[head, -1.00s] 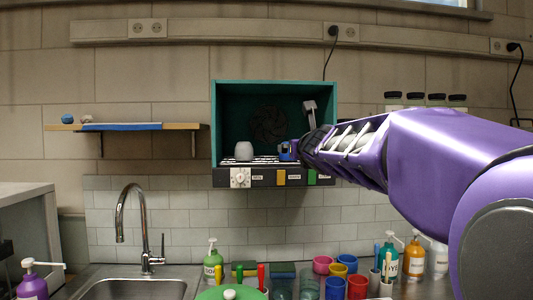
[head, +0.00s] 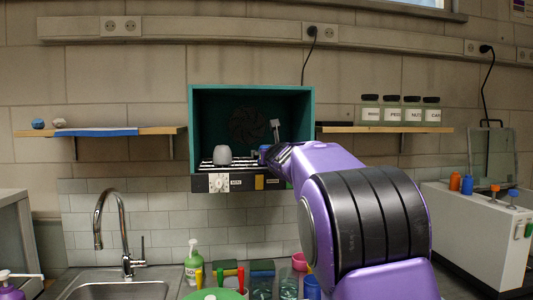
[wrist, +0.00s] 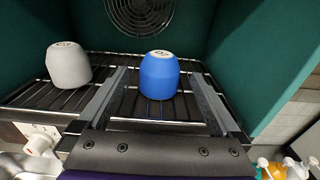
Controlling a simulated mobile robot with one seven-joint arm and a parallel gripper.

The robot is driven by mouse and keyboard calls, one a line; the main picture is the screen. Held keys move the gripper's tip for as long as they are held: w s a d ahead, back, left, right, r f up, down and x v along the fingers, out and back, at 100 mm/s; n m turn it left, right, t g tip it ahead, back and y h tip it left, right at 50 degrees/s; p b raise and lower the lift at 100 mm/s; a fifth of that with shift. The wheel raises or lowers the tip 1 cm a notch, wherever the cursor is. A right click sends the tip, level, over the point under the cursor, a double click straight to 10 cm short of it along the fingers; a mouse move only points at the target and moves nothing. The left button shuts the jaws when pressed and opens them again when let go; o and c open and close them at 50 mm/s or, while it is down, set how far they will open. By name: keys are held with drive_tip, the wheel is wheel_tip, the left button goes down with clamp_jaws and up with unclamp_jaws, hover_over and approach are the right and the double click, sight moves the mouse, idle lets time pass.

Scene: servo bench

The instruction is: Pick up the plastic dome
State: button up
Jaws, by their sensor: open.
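Two dome-shaped things stand upright on a wire rack inside the teal box; I cannot tell by material which is the plastic dome. The blue one with a pale marked top (wrist: 159,75) stands between the fingers of my gripper (wrist: 158,80) in the wrist view. The fingers are open, with a gap on each side of it. The blue one also shows, partly hidden by my gripper, in the head view (head: 263,149). The grey one (wrist: 68,65) stands to the left, outside the fingers; it also shows in the head view (head: 223,155).
The teal box (head: 193,120) has side walls, a back fan grille (wrist: 140,14) and a front panel with a white knob (head: 218,185). The wire rack (wrist: 40,95) is bare between the two domes. Shelves (head: 165,130) flank the box; a sink and bottles are below.

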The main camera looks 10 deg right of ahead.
drive_tip(key=shift+w+f+p, duration=0.15)
drive_tip(key=shift+w+p, duration=0.4)
drive_tip(key=shift+w, duration=1.1)
drive_tip(key=c, duration=1.5)
